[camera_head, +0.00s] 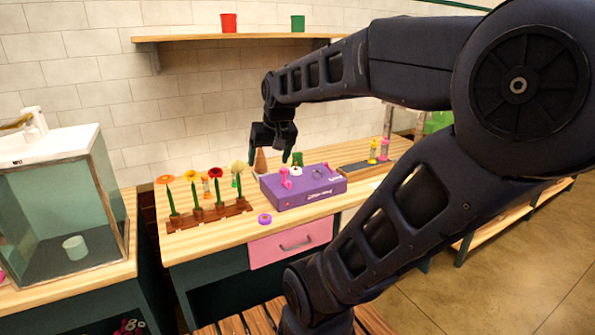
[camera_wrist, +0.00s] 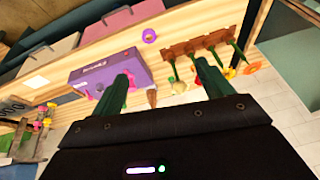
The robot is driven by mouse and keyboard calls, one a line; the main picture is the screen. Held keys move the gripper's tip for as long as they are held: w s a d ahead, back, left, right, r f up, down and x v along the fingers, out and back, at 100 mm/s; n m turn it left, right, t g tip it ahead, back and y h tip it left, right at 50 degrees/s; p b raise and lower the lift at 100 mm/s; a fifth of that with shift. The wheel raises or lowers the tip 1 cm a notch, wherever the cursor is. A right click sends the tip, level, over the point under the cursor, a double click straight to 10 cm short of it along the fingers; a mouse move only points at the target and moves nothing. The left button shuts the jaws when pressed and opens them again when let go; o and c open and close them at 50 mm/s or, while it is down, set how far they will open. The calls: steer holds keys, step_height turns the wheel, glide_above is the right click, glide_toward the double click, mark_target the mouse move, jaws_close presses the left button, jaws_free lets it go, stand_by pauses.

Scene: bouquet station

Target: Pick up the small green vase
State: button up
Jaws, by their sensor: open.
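A small bright green object (camera_head: 297,158), possibly the small green vase, shows behind the purple box (camera_head: 310,190) on the wooden counter; its shape is partly hidden. A green pot (camera_head: 298,23) stands on the wall shelf, and a pale green cup (camera_head: 75,247) sits inside the glass tank. My gripper (camera_head: 269,159) points down above the counter's back part, near the bright green object and left of it. Its two green fingers are apart with nothing held between them, as the wrist view (camera_wrist: 166,78) also shows. I cannot make out a green vase in the wrist view.
A brown cone (camera_head: 260,161) stands behind the box, close to my gripper; it also shows in the wrist view (camera_wrist: 152,96). A wooden rack (camera_head: 208,217) of flowers stands left. A purple ring (camera_head: 265,219) lies in front. A red pot (camera_head: 228,23) is on the shelf.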

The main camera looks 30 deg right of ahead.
steer(key=w+d+m, duration=0.2)
steer(key=w+d, duration=0.3)
steer(key=w, duration=0.7)
steer(key=m+g+h, duration=0.1)
steer(key=m+h, duration=0.3)
steer(key=m, duration=0.3)
glide_above(298, 157)
steer(key=a, duration=0.1)
step_height(298, 157, down, 16)
steer(key=x, duration=1)
steer(key=shift+w+a+f, duration=0.1)
steer(key=shift+a+f, duration=0.05)
steer(key=shift+f, duration=0.1)
jaws_close()
